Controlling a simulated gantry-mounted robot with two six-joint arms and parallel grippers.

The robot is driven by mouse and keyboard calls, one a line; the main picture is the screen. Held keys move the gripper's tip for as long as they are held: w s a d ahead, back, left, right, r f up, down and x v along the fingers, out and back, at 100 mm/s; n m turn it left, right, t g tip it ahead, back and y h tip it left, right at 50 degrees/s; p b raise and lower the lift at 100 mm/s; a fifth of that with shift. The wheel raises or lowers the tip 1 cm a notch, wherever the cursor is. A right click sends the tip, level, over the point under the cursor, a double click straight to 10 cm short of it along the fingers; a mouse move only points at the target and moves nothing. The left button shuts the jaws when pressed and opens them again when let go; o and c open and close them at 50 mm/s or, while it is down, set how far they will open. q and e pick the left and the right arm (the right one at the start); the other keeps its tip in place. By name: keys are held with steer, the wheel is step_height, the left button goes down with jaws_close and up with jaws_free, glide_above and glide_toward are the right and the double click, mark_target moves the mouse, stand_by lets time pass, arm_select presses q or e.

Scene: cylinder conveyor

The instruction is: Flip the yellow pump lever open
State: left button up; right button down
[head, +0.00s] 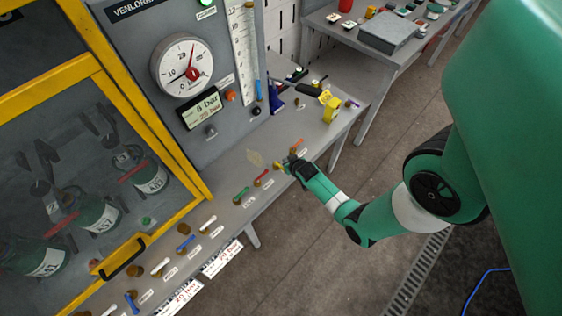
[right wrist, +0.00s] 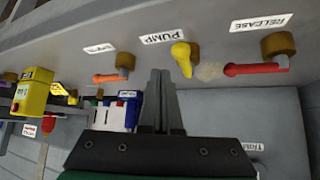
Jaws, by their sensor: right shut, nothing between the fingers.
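The yellow pump lever (right wrist: 181,58) sits beside a white PUMP label (right wrist: 163,35) on the grey panel in the right wrist view. In the head view, the yellow lever (head: 279,166) shows small at the tip of my right gripper (head: 288,164), which partly hides that area. My left gripper is not in view.
A red RELEASE lever (right wrist: 256,69) is right of the pump lever, and an orange lever (right wrist: 110,78) is left. The head view shows a green lever (head: 242,194), a pressure gauge (head: 182,67) and a yellow-framed cabinet (head: 160,150). Open floor lies in front.

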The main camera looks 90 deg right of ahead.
steer(key=shift+s+d+r+p, duration=0.3)
steer(key=shift+s+d+r, duration=0.25)
steer(key=shift+d+r, duration=0.15)
steer(key=shift+w+a+r+p, duration=0.15)
steer(key=shift+r, duration=0.3)
steer(key=shift+w+a+r+p, duration=0.1)
steer(key=shift+a+r+p, duration=0.05)
steer(key=shift+r, duration=0.25)
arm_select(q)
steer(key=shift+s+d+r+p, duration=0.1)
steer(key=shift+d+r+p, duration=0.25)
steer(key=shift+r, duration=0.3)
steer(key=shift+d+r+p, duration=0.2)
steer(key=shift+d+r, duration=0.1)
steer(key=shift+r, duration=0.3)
arm_select(e)
steer(key=w+a+r, duration=0.3)
steer(key=a+r, duration=0.1)
steer(key=shift+w+a+r, duration=0.15)
steer(key=shift+w+r, duration=0.1)
steer(key=shift+r, duration=0.05)
